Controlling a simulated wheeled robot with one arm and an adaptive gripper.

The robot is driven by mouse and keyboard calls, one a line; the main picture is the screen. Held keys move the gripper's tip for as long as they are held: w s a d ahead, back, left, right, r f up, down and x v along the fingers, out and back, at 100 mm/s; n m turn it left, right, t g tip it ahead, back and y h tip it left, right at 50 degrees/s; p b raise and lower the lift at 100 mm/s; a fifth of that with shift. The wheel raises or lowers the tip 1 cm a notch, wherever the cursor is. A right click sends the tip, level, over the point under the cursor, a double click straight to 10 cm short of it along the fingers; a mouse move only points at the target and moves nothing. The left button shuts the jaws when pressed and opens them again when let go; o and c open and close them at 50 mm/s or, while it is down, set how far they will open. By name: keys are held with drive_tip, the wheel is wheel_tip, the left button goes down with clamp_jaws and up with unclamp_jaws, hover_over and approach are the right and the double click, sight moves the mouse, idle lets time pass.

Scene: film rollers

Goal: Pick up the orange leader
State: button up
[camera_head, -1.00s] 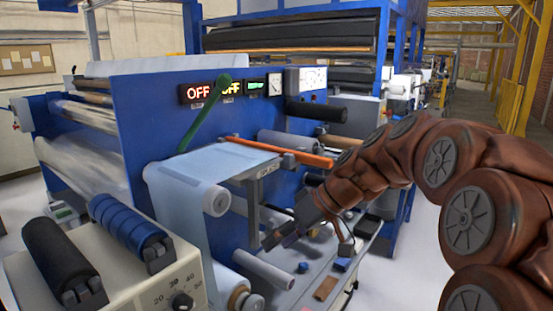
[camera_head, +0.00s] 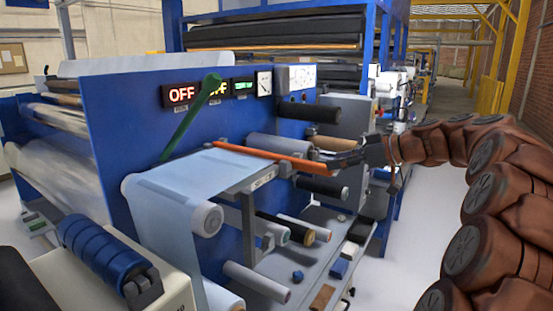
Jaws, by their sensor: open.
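The orange leader (camera_head: 268,155) is a long thin bar. It lies slantwise across the front of the blue machine, just above the table edge and the pale film, with its right end nearest my arm. My gripper (camera_head: 340,163) is at that right end, its dark fingers pointing left. The fingers are open at or very close to the bar's end. I cannot tell whether they touch it or stand around it.
A green lever (camera_head: 192,117) rises left of the bar. A grey roller (camera_head: 279,147) sits close behind it, and dark rollers (camera_head: 321,187) stick out below. Pale film (camera_head: 178,190) runs over a roller at left. A blue block (camera_head: 339,268) lies on the lower shelf.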

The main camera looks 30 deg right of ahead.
sight(314, 163)
drive_tip(key=p+x, duration=0.1)
drive_tip(key=x, duration=0.1)
drive_tip(key=p+x, duration=0.1)
drive_tip(key=x, duration=0.1)
drive_tip(key=a+r+p+x, duration=0.1)
drive_tip(key=x, duration=0.1)
drive_tip(key=shift+w+a+f, duration=0.15)
drive_tip(key=shift+a, duration=0.1)
drive_tip(key=shift+w+a+f, duration=0.2)
drive_tip(key=shift+w+f, duration=0.2)
drive_tip(key=shift+w, duration=0.05)
drive_tip(key=shift+c, duration=0.2)
clamp_jaws()
